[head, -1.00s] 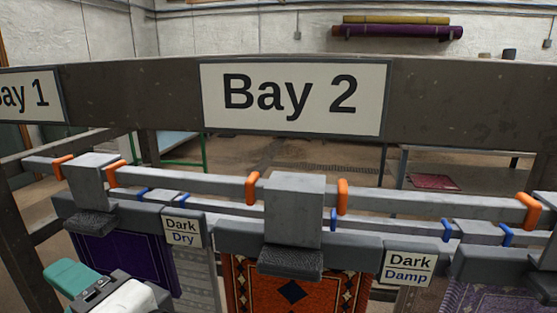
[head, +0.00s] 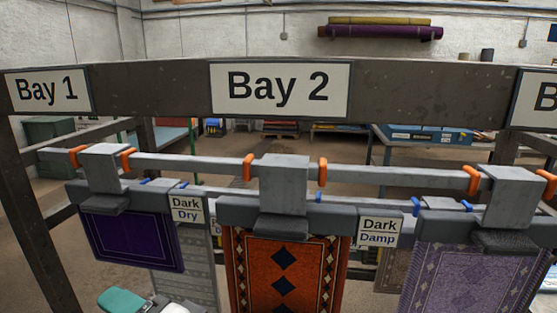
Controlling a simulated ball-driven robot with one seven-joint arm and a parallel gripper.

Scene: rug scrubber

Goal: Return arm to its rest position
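Part of my arm (head: 140,301), teal and white, shows at the bottom edge, left of centre. It is in front of the hanging rugs and apart from them as far as I can see. My gripper's fingers are not in view, so what they hold is hidden.
A rack beam with Bay 1 (head: 47,91) and Bay 2 (head: 280,88) signs crosses the view. Below hang a purple rug (head: 128,238), an orange rug (head: 284,262) and a lilac rug (head: 468,275) from grey clamps.

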